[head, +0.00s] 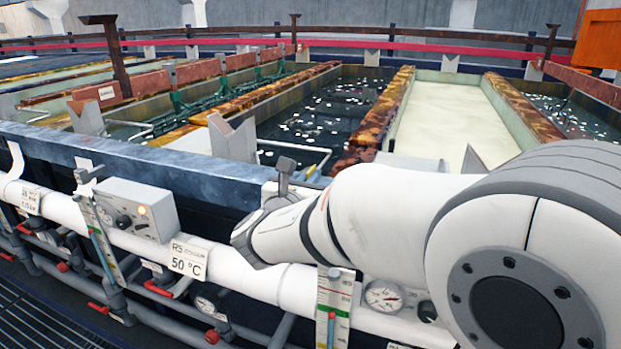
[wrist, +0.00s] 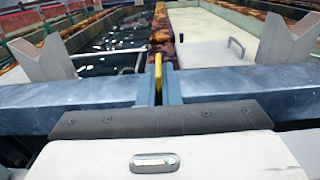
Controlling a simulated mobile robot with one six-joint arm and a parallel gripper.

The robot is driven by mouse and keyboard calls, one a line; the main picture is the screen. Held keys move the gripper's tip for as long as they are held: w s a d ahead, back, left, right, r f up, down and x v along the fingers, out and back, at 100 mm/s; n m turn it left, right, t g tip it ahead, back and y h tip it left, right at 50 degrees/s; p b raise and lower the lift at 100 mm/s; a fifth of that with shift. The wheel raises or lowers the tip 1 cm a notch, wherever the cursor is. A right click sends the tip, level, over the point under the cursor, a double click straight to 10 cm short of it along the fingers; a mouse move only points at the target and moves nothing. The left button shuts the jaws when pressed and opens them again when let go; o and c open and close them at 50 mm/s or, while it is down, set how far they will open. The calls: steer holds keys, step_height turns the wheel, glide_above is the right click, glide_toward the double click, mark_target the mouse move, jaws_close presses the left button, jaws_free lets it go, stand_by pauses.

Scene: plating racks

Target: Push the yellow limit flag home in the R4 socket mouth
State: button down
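In the wrist view, the yellow limit flag (wrist: 158,72) shows as a thin upright strip between the two blue-grey fingers of my gripper (wrist: 158,88). The fingers are close together on both sides of it, so the gripper looks shut on it. The flag's lower part is hidden by the fingers and the gripper body. The flag and fingers appear in front of the blue tank rim (wrist: 70,95), in line with the rusty divider. I cannot make out the R4 socket mouth in either view.
Open tanks with dark liquid (head: 325,110) and a cream-filled tank (head: 440,115) lie beyond the blue rim (head: 150,165). Grey V-notched posts (head: 233,138) stand along the rim. A white pipe (head: 140,240), a control box (head: 138,208) and an R3 50 °C label (head: 189,259) line the front.

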steer(key=shift+f+b, duration=0.9)
steer(key=shift+f, duration=0.2)
steer(key=c, duration=1.5)
jaws_free()
steer(key=shift+c, duration=0.2)
steer(key=v, duration=0.8)
steer(key=shift+d, duration=0.1)
